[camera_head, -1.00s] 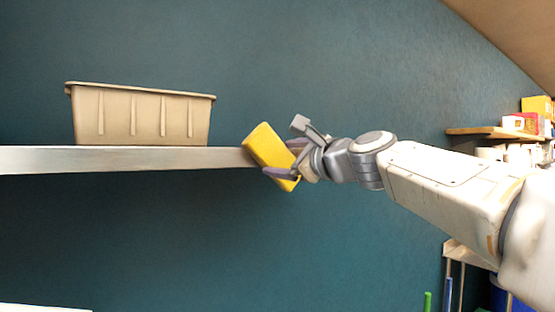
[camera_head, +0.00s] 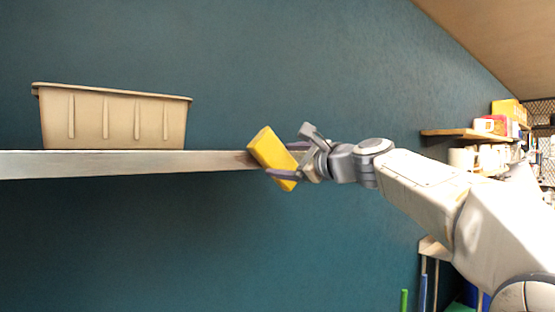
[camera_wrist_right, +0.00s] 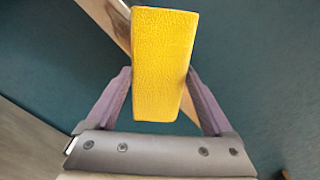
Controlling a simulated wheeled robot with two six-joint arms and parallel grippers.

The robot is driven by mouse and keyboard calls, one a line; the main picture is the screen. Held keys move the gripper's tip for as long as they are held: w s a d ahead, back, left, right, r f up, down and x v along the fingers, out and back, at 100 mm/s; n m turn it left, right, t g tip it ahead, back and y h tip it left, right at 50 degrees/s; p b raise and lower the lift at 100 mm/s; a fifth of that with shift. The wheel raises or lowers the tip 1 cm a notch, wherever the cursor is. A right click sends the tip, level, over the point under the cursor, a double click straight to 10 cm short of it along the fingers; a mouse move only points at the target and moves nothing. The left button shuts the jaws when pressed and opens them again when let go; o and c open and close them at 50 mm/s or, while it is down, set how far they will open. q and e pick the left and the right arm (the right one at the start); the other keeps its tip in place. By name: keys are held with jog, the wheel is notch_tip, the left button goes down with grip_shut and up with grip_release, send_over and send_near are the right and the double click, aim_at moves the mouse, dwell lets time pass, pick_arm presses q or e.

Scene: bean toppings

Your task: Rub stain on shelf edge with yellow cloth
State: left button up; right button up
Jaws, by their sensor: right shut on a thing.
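The yellow cloth (camera_head: 272,158) looks like a thick block and is tilted at the right visible end of the shelf (camera_head: 100,164). My right gripper (camera_head: 289,161) is shut on it, with a finger on either side. In the right wrist view the cloth (camera_wrist_right: 163,60) stands between the two fingers, and a strip of the shelf passes behind it. A faint brownish patch (camera_head: 238,159) shows on the shelf's front edge just left of the cloth. I cannot tell whether the cloth touches the edge. My left gripper is out of view.
A beige bin (camera_head: 115,118) stands on the shelf to the left. The wall below the shelf is clear. A small wooden shelf (camera_head: 465,132) with boxes and white containers is at the far right, behind my right arm.

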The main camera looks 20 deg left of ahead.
aim_at(268, 162)
jog(key=shift+w+d+p, duration=0.45)
jog(key=shift+w+d, duration=0.75)
jog(key=shift+w, duration=0.25)
jog(key=shift+s+a+f, duration=0.1)
jog(key=shift+s+a, duration=1.35)
jog(key=shift+s+a+b, duration=0.25)
jog(key=shift+s+a, duration=0.25)
jog(key=shift+s, duration=0.2)
jog(key=shift+s+a+b, duration=0.2)
jog(key=shift+s+a, duration=0.3)
jog(key=shift+s, duration=0.15)
jog(key=shift+s+a, duration=0.55)
jog(key=shift+s, duration=0.2)
jog(key=shift+s+a, duration=0.5)
jog(key=shift+s, duration=0.25)
jog(key=shift+s+a, duration=0.45)
jog(key=shift+s, duration=0.25)
jog(key=shift+s+a, duration=0.45)
jog(key=shift+s, duration=0.25)
jog(key=shift+d, duration=0.1)
